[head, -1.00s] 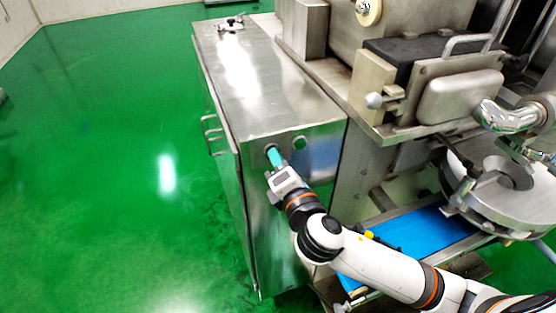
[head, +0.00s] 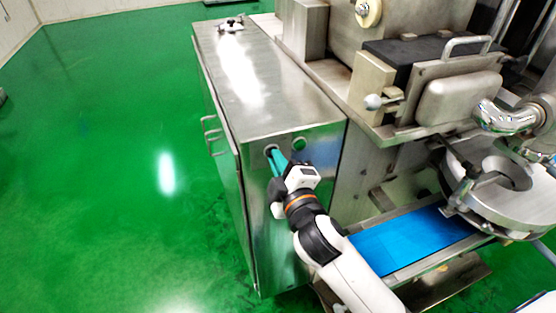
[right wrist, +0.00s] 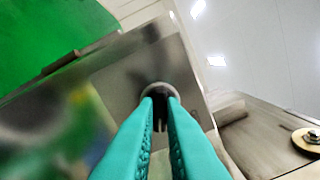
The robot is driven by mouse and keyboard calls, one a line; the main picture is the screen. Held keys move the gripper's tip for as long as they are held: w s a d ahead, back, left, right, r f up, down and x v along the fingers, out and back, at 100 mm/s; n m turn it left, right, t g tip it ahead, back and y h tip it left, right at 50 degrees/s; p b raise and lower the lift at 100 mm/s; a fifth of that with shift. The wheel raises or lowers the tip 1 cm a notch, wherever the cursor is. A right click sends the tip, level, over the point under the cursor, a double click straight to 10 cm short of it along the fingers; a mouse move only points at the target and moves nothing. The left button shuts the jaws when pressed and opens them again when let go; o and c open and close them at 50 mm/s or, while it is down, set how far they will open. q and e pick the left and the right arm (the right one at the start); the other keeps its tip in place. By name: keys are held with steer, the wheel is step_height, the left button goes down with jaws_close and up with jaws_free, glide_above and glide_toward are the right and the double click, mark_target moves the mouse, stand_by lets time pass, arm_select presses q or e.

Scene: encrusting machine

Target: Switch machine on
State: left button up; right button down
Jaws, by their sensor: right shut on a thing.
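The machine's steel cabinet (head: 262,85) stands in the middle of the head view. On its front panel is a dark round switch knob (head: 270,149), mostly covered by my fingers. In the right wrist view the two fingers (right wrist: 160,118) close on the sides of the black knob (right wrist: 158,93). The knob's marking and exact angle cannot be read. My left gripper is not in view.
A blue conveyor belt (head: 412,240) and a round steel turntable (head: 500,190) lie right of my right arm. The machine's upper housing (head: 455,95) overhangs there. A door handle (head: 211,135) juts from the cabinet's left side. The green floor (head: 90,180) at left is clear.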

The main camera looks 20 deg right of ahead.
steer(key=m+p, duration=0.1)
steer(key=m, duration=0.3)
steer(key=shift+m, duration=0.4)
stand_by(0.4)
steer(key=c, duration=1.5)
jaws_free()
steer(key=shift+s+d, duration=0.2)
steer(key=shift+s, duration=5.8)
